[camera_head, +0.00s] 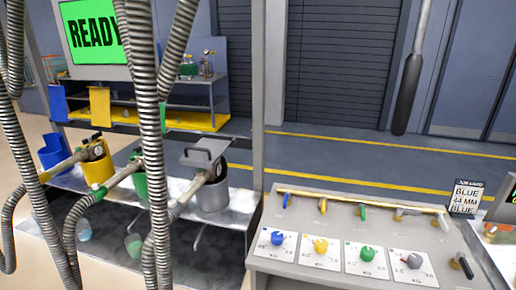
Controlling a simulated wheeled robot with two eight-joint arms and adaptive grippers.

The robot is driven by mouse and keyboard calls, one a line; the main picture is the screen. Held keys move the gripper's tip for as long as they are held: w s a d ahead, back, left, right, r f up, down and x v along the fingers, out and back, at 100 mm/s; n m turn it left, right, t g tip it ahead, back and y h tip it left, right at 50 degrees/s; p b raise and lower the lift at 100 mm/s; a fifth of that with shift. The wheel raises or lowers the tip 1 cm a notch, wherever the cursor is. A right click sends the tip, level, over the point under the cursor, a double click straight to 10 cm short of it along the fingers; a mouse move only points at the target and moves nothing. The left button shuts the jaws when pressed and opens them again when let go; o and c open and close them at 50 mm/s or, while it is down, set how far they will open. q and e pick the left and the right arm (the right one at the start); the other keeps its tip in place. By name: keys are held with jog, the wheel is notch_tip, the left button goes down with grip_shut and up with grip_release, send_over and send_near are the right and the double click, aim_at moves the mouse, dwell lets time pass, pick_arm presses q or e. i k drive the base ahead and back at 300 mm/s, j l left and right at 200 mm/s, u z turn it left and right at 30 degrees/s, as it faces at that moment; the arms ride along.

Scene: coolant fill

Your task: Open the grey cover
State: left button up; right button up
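A nozzle on a ribbed hose reaches the front of this container below the cover. Neither my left gripper nor my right gripper shows in the head view.
Blue (55,153), yellow (98,168) and green (140,184) containers stand left of the grey one. Upright blue (58,104) and yellow (100,107) panels rise behind them. Ribbed hoses (145,90) hang in front. A panel with coloured knobs (345,240) stands at right.

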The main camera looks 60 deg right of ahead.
aim_at(203, 154)
jog(key=z, duration=1.55)
